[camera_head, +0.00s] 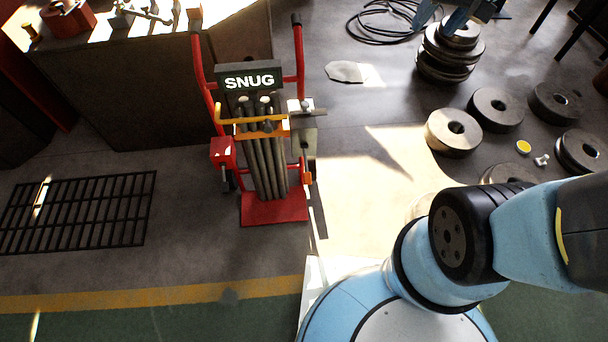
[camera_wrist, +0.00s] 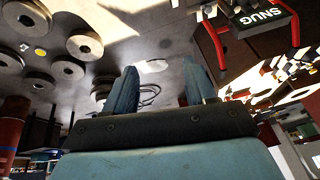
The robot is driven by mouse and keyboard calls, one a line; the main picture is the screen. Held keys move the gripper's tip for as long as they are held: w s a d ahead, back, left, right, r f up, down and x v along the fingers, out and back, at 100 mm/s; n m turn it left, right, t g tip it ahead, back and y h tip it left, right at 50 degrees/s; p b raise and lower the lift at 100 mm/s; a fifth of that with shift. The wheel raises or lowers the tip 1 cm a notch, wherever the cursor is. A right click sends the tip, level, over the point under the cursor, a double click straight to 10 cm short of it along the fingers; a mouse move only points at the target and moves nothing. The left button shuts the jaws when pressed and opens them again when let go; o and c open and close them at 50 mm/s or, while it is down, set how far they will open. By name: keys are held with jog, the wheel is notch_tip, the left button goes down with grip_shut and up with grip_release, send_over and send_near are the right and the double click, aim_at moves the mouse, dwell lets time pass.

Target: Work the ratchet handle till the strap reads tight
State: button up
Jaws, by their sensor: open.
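A red hand truck (camera_head: 275,209) stands upright left of centre in the head view, carrying several grey pipes (camera_head: 262,165). A yellow-orange strap (camera_head: 240,120) runs across the pipes. A dark sign (camera_head: 249,80) above them reads SNUG; it also shows inverted in the wrist view (camera_wrist: 262,15). A pale and grey fitting (camera_head: 306,107) at the strap's right end looks like the ratchet; its handle is hard to make out. My gripper (camera_head: 459,14) is at the top right, well away from the truck. Its two blue fingers (camera_wrist: 161,88) are apart with nothing between them.
Several metal rings and discs (camera_head: 452,131) lie on the floor at right, with a stack (camera_head: 449,50) below my gripper. A coiled cable (camera_head: 385,22) lies behind. A floor grate (camera_head: 78,211) is at left, and a bench (camera_head: 135,65) stands behind the truck.

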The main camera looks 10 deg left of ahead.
jog(key=w+a+f+g, duration=0.2)
jog(key=w+a+f, duration=0.3)
jog(key=a+f, duration=0.45)
jog(key=n+g+h, duration=0.1)
jog(key=g+h, duration=0.1)
send_over(307, 177)
notch_tip(307, 177, down, 35)
notch_tip(307, 177, down, 13)
jog(key=shift+d+f, duration=0.1)
jog(key=shift+f, duration=0.1)
